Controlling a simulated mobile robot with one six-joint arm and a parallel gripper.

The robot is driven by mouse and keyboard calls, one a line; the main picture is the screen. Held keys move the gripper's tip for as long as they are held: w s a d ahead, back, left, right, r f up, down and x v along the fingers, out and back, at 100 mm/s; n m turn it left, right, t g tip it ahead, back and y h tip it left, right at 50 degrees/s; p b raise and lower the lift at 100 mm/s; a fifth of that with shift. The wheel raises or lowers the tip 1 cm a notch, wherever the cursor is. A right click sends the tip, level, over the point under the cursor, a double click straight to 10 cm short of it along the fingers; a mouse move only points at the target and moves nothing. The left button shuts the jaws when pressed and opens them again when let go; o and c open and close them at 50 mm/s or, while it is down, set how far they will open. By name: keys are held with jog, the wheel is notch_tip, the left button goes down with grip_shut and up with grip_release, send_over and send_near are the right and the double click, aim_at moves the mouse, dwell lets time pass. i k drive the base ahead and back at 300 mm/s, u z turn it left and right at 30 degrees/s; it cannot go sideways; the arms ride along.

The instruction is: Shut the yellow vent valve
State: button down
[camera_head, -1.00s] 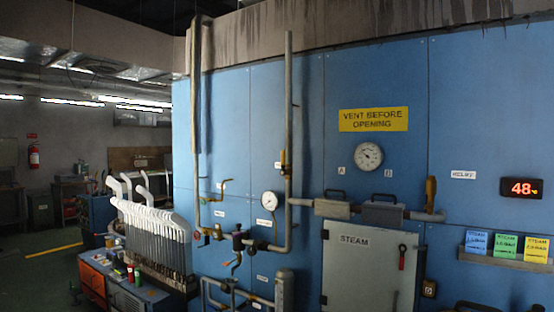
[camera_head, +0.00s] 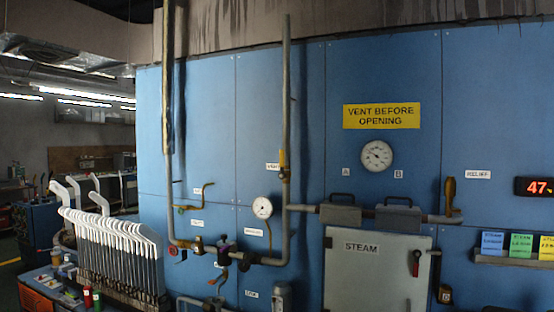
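The yellow vent valve (camera_head: 282,160) is a small upright yellow lever on the tall grey vertical pipe (camera_head: 287,90), left of centre on the blue wall. The lever lies in line with the pipe. A small white label (camera_head: 272,167), too small to read surely, is just left of it. My gripper is not in view.
A pressure gauge (camera_head: 262,208) and brass-coloured fittings (camera_head: 197,245) sit lower left of the valve. A grey STEAM door (camera_head: 375,275) is at lower right, under a yellow "VENT BEFORE OPENING" sign (camera_head: 381,116). White sock forms (camera_head: 110,235) on a rack stand at left.

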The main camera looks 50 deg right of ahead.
aim_at(282, 175)
jog(key=z, duration=0.1)
jog(key=i, duration=0.85)
jog(key=u, duration=0.1)
